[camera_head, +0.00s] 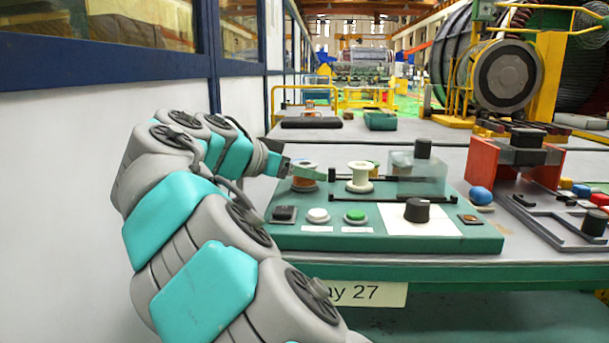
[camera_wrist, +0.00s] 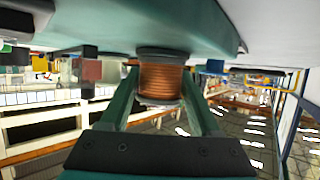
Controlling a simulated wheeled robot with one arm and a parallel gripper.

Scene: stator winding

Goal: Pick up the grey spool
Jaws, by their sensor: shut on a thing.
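The grey spool (camera_head: 304,184), wound with copper wire, stands upright at the back left of the green control panel (camera_head: 280,238). In the wrist view the spool (camera_wrist: 160,82) shows copper winding between two grey flanges, with its far flange close against the green panel. My gripper (camera_head: 308,172) reaches in from the left, and its two green fingers are shut on the spool's sides. In the head view a finger hides part of the winding. I cannot tell whether there is a gap under the spool.
A cream spool (camera_head: 360,177) stands just to the right. Further right are a clear box (camera_head: 418,175) and a black knob (camera_head: 417,210). Buttons line the panel's front. A red stand (camera_head: 483,163) with a dark block is to the right. The grey table behind has free room.

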